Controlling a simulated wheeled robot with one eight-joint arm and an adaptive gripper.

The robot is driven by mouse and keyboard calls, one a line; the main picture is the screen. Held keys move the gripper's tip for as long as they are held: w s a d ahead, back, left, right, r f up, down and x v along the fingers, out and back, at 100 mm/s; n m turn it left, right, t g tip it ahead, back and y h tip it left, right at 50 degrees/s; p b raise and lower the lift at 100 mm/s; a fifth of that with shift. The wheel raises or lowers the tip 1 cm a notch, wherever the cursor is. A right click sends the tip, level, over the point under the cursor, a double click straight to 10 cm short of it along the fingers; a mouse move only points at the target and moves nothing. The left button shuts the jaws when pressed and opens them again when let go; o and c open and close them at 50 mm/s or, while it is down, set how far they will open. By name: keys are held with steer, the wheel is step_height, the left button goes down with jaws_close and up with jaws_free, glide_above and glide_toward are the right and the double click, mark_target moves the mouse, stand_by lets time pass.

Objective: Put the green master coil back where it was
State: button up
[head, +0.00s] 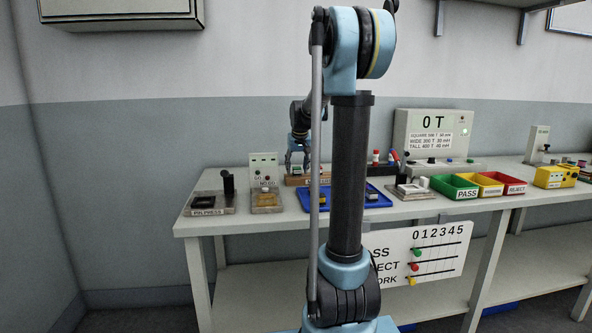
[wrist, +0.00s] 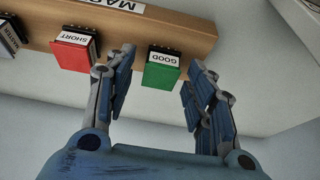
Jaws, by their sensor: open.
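The green master coil (wrist: 161,72), labelled GOOD, is at the wooden rack (wrist: 195,38) in the wrist view, its black end against the rack's edge. My gripper (wrist: 160,80) is open, with one finger on each side of the green coil and a visible gap on both sides. In the head view my gripper (head: 298,162) hangs over the small wooden rack (head: 296,181) at the back of the bench. The coils there are too small to tell apart, and my arm hides part of that area.
A red coil (wrist: 73,52) labelled SHORT sits beside the green one, with a grey one (wrist: 10,35) further left. A blue tray (head: 316,205) with small parts stands in front of the rack. A GO/NO GO fixture (head: 265,190) stands left, and PASS (head: 454,186) and REJECT bins right.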

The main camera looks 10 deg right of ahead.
steer(key=v, duration=1.2)
